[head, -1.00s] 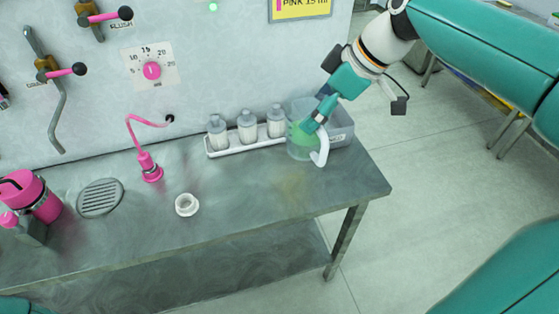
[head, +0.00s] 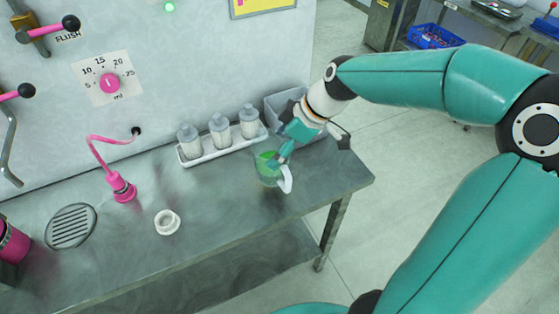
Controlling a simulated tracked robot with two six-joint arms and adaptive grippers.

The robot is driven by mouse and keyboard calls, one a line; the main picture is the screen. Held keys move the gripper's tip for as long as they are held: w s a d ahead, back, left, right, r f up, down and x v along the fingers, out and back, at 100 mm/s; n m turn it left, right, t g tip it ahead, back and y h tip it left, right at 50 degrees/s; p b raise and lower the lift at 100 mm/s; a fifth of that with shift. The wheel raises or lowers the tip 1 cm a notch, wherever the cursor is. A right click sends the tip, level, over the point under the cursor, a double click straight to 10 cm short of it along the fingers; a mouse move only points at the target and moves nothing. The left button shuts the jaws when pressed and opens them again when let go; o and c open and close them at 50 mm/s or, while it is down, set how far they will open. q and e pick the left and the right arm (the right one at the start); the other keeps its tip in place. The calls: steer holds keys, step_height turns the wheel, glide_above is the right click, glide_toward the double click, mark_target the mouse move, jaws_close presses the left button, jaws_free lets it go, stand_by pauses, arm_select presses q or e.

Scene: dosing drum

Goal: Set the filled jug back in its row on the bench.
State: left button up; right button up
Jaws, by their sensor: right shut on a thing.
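The jug (head: 268,176) is clear with green in it and has a white handle (head: 286,180) on its right side. It is at the right part of the steel bench (head: 225,225), in front of the grey bin. My right gripper (head: 274,160) is shut on the jug from above and behind. The gripper hides part of the jug's top. I cannot tell whether the jug's base touches the bench. My left gripper is not in view.
A white tray (head: 188,161) with several grey-capped bottles (head: 220,131) stands left of the jug. A grey bin (head: 285,101) is behind it. A white ring-shaped piece (head: 167,222), a pink spout (head: 122,186) and a round drain (head: 71,226) are further left. The bench front is clear.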

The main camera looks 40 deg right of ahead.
step_height(320, 180, down, 6)
steer(key=shift+r, duration=0.15)
stand_by(0.3)
steer(key=o, duration=1.6)
steer(key=shift+c, duration=0.2)
steer(key=shift+r, duration=0.1)
steer(key=v, duration=1.2)
steer(key=shift+b, duration=0.4)
steer(key=shift+s, duration=0.1)
